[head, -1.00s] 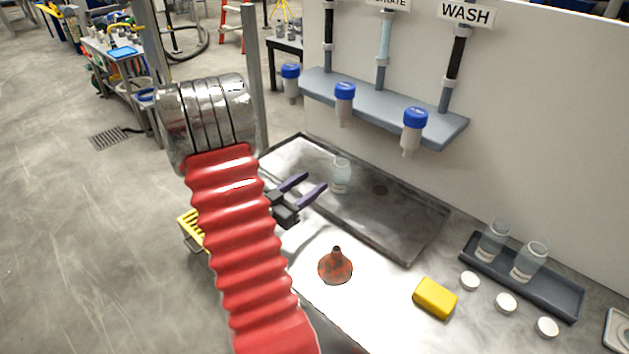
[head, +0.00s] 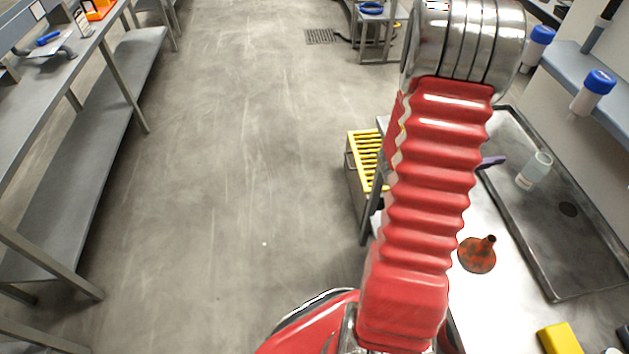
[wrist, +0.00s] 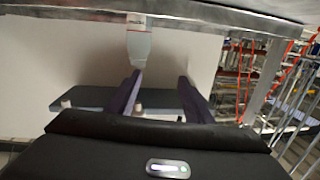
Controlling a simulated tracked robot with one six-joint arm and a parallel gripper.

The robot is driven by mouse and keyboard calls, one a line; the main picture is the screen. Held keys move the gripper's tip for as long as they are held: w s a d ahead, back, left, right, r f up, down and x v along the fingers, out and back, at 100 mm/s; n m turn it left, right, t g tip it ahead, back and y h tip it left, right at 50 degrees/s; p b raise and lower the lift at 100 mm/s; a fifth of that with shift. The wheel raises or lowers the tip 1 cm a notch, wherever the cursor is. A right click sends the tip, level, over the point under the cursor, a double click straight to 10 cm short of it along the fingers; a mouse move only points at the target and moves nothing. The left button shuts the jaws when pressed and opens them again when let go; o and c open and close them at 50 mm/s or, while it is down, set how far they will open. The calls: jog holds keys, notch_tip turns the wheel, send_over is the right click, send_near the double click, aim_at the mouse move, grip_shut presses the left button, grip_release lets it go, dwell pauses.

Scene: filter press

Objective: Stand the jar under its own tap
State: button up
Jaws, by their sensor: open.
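A clear jar (head: 535,170) stands upright in the dark drip tray (head: 555,270), near its back left. The jar also shows in the wrist view (wrist: 138,45), upside down, with an unreadable label. My gripper (wrist: 160,78) is open, its two purple fingers pointing toward the jar and apart from it. The jar lines up with the left finger's tip in that view. In the head view only one purple fingertip (head: 492,162) shows, left of the jar; my arm hides the rest. Two blue-topped taps, one farther (head: 538,45) and one nearer (head: 594,90), show; their signs are out of view.
The tap shelf (head: 580,65) overhangs the tray's back. A yellow slatted crate (head: 368,160) stands left of my arm. The floor at left is clear.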

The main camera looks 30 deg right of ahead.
jog(key=w+a+r+n+t+y, duration=0.1)
jog(key=w+a+t, duration=0.15)
jog(key=w, duration=0.35)
jog(key=w+a+r+n+t, duration=0.1)
jog(key=w+r+n+t, duration=0.1)
jog(key=w+t, duration=0.3)
jog(key=w+a+r+n+t+y, duration=0.4)
jog(key=w+a, duration=0.4)
jog(key=a, duration=0.3)
jog(key=w+a+r+n+t+y, duration=0.35)
jog(key=w+a, duration=0.45)
jog(key=a, duration=0.4)
jog(key=s+a+r+n+y, duration=0.1)
jog(key=s+a+n+y, duration=0.15)
jog(key=a, duration=0.55)
jog(key=s+a+r+n+y, duration=0.1)
jog(key=a+n+y, duration=0.3)
jog(key=a, duration=0.5)
jog(key=s+a+n+g, duration=0.2)
jog(key=s+a, duration=0.2)
jog(key=s, duration=0.4)
jog(key=s+a+n+g+y, duration=0.1)
jog(key=s+a+n+g, duration=0.1)
jog(key=s, duration=0.7)
jog(key=shift+s+a+f+n, duration=0.15)
jog(key=shift+a+f+n, duration=0.25)
jog(key=shift+a, duration=0.65)
jog(key=shift+r, duration=0.1)
jog(key=shift+c, duration=0.4)
